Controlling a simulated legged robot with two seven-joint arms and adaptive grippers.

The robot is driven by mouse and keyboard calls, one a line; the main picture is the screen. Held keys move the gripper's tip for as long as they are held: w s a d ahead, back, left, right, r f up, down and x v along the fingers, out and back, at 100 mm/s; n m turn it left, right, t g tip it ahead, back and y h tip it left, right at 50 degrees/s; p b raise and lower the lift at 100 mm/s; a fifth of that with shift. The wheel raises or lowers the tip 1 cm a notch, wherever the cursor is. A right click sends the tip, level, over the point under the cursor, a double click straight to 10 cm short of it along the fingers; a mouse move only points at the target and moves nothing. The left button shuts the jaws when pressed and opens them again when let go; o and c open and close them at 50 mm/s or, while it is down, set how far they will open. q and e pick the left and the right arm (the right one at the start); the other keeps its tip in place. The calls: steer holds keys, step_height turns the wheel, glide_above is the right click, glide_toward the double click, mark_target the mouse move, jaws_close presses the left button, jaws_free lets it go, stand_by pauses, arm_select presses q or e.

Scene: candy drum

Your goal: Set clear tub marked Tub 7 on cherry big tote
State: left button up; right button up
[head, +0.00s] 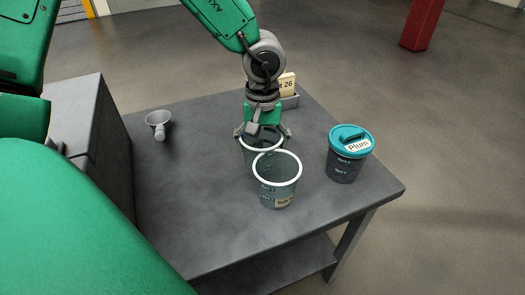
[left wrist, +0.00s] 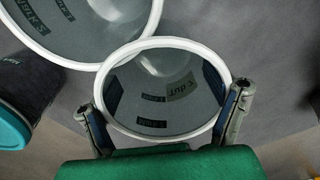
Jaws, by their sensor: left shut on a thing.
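Two clear tubs with white rims stand close together on the dark table. My left gripper (head: 261,133) points down and is shut on the rear tub (head: 262,153), its fingers on either side of the rim. In the left wrist view this held tub (left wrist: 160,125) sits between the fingers, and its label appears upside down and too small to read surely. The front tub (head: 278,184) has a tan label, also unclear, and partly hides the held one. It shows at the top left of the left wrist view (left wrist: 85,25). I see no cherry big tote. My right gripper is not in view.
A dark canister (head: 343,170) with a teal lid, marked Plum, stands right of the tubs. A grey funnel-like thing (head: 158,121) lies at the left. A small tray (head: 290,101) with a card is behind my gripper. The table (head: 190,220) is bare at front left.

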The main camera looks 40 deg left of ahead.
arm_select(q)
steer(key=shift+f, duration=0.65)
steer(key=shift+a+r, duration=0.1)
steer(key=shift+a, duration=0.05)
steer(key=shift+a, duration=0.15)
steer(key=o, duration=1.4)
